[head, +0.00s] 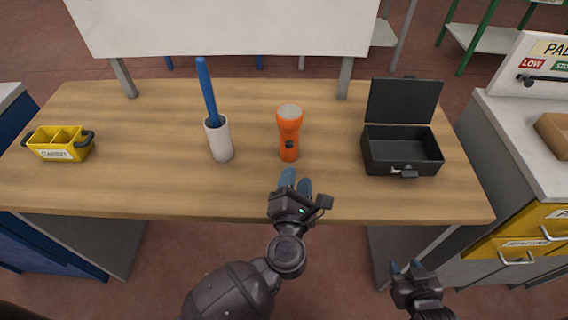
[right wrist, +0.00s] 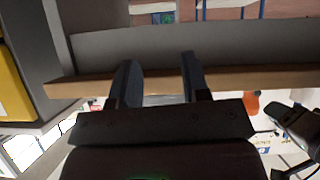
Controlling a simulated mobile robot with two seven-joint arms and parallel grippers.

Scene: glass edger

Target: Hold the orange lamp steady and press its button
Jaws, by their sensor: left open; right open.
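The orange lamp (head: 289,131) stands upright on the wooden table, its pale lens facing up. Its dark button (head: 289,144) is on the side towards me. My left gripper (head: 296,181) is open and empty just in front of the lamp's base, apart from it, at the table's front edge. My right gripper (head: 407,267) is open and empty, off the table's front edge and to the right. In the right wrist view its two fingers (right wrist: 158,80) are apart with nothing between them, and part of the orange lamp (right wrist: 251,103) shows at the right.
On the table (head: 120,185), a white cup (head: 219,141) with a blue stick (head: 207,90) stands left of the lamp. An open black box (head: 402,152) stands right, a yellow caddy (head: 62,144) far left. A drawer cabinet (head: 530,150) is at the right.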

